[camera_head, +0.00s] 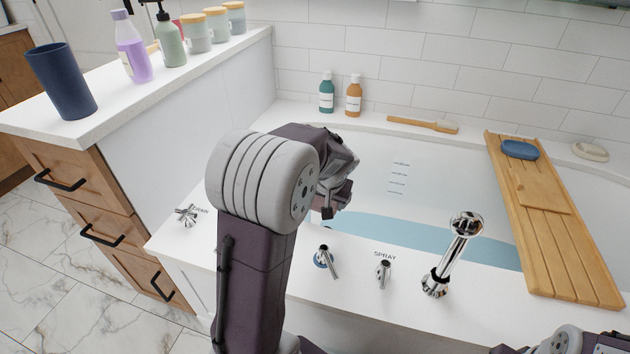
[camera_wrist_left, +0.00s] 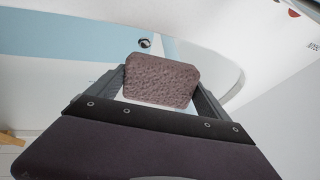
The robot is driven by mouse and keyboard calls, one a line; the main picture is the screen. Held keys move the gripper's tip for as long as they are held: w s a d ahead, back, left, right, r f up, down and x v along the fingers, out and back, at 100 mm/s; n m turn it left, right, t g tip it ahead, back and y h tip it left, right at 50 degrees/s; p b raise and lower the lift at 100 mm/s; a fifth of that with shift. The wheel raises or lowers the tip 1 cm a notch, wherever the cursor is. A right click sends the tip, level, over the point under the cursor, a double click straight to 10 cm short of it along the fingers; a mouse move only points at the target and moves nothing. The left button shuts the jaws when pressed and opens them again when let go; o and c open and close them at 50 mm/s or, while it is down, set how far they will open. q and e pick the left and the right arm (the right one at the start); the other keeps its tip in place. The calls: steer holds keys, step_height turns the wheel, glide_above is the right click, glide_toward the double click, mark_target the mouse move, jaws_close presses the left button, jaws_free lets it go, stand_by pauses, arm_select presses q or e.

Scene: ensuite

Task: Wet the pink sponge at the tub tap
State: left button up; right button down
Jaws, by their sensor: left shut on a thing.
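My left gripper (camera_head: 334,198) reaches over the tub, beyond the front rim and left of the chrome spout. In the left wrist view, its fingers are shut on the sponge (camera_wrist_left: 160,80), a pitted, dull brownish-pink block. In the head view, the arm and gripper hide most of the sponge. The chrome tap spout (camera_head: 456,248) stands on the front rim. No running water shows. My right gripper is out of view.
Blue water (camera_head: 430,238) lies in the tub (camera_head: 420,170). A wooden bath tray (camera_head: 560,240) crosses the tub at right with a blue item on it. Bottles and a brush line the back rim. A cabinet counter (camera_head: 130,90) with containers stands left.

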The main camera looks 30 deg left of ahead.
arm_select(q)
steer(key=shift+r, duration=0.1)
steer(key=s+d+r+p, duration=0.1)
steer(key=s+d+r, duration=0.1)
steer(key=d+r, duration=0.1)
steer(key=shift+s+r, duration=0.1)
steer(key=shift+s, duration=0.3)
steer(key=shift+s+d+r, duration=0.3)
steer(key=shift+s, duration=0.1)
